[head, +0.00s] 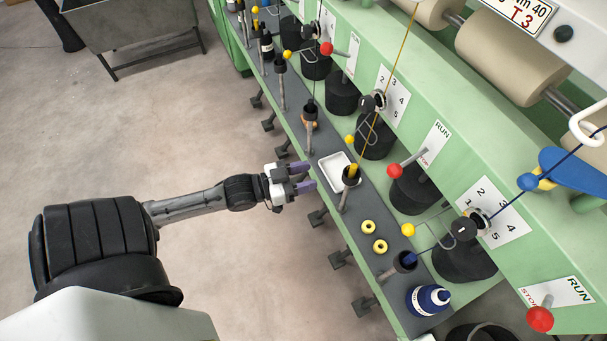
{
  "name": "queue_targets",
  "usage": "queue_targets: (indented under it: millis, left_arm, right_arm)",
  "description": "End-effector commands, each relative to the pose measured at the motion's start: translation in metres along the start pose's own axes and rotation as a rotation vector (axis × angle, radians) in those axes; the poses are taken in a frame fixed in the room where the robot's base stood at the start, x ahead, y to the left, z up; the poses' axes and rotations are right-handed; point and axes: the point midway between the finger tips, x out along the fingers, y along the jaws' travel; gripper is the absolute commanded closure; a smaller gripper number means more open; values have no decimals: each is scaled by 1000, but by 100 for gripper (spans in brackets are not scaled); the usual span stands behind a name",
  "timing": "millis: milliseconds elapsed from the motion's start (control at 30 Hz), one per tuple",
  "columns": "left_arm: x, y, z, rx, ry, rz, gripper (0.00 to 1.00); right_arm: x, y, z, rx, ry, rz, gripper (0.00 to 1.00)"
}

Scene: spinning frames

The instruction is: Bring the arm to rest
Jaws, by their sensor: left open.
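My left gripper (305,177) is open, with two purple-tipped fingers pointing right. It appears empty. It hangs at the near edge of the dark shelf of the green spinning frame (465,145), close to a small white tray (328,172). I cannot tell whether it is over the shelf edge or just short of it. My left arm reaches in from the lower left, stretched out to the right over the floor. My right gripper is not in view.
Beside the tray a spindle carries a yellow bobbin (352,172). Two yellow rings (374,237) and a blue-and-white bottle (428,299) are on the shelf. Dark pedals (317,217) stick out below its edge. A metal bin (130,25) stands at upper left. The floor (140,140) is clear.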

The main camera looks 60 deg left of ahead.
Motion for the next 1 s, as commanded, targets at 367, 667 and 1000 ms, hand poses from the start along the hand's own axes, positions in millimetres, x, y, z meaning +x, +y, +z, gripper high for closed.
queue_targets:
  millis: [367, 667, 1000]
  left_arm:
    - [-3, 0, 0, 0, 1, 0, 53]
    - [-3, 0, 0, 0, 0, 0, 53]
    - [-12, -9, 51, 87, -330, -44, 53]
  right_arm:
    - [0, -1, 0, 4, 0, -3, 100]
    - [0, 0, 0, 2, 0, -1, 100]
    - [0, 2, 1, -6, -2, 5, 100]
